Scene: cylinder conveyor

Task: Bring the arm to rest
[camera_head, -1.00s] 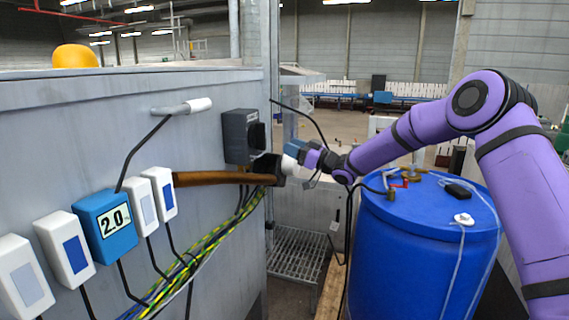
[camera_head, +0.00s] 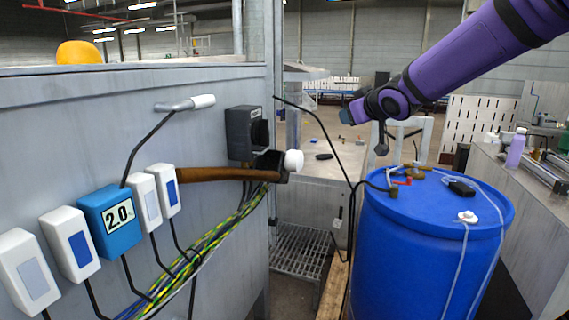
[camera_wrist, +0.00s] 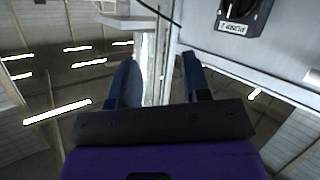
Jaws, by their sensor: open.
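My purple arm (camera_head: 480,55) reaches in from the upper right in the head view. My gripper (camera_head: 349,113) hangs in the air above and left of the blue barrel, apart from the grey panel. In the wrist view my gripper (camera_wrist: 160,75) shows its two dark blue fingers spread, with nothing between them. A white round knob (camera_head: 293,160) sits at the end of a brown bar (camera_head: 225,174) on the panel's right edge, clear of my gripper.
A blue barrel (camera_head: 425,265) with small items on its lid stands below my arm. The grey panel (camera_head: 60,135) with several switch boxes fills the left. A black cable (camera_head: 322,135) curves between panel and barrel. A workbench (camera_head: 538,180) stands at right.

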